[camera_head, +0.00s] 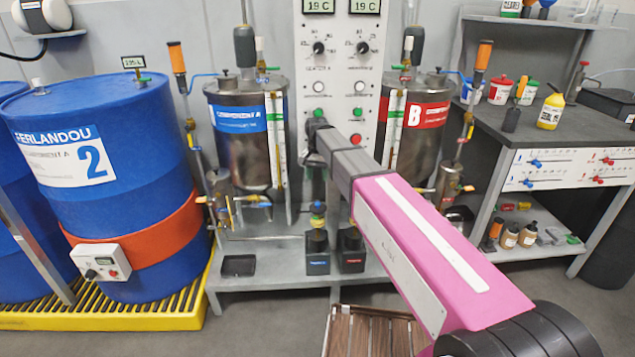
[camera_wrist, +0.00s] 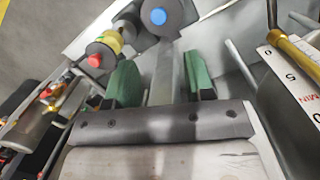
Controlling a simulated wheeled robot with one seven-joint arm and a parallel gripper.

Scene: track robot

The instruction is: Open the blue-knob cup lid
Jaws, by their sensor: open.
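A dark round lid with a blue knob (camera_wrist: 158,17) shows at the top of the wrist view, beyond the fingertips and roughly centred between them. In the head view a small black cup with a blue label (camera_head: 317,252) stands on the low shelf; I cannot tell its lid clearly there. My gripper (camera_wrist: 162,80) is open and empty, its two green pads apart and not touching the knob. In the head view its end (camera_head: 318,140) is in front of the control panel, above the cups, partly hidden by my arm.
A similar black cup with a red label (camera_head: 351,252) stands beside it. A red-tipped fitting with a yellow ring (camera_wrist: 100,52) is close left of the fingers. A white scale (camera_wrist: 295,65) is at right. Tanks A (camera_head: 240,150) and B (camera_head: 415,150) flank the panel (camera_head: 340,80).

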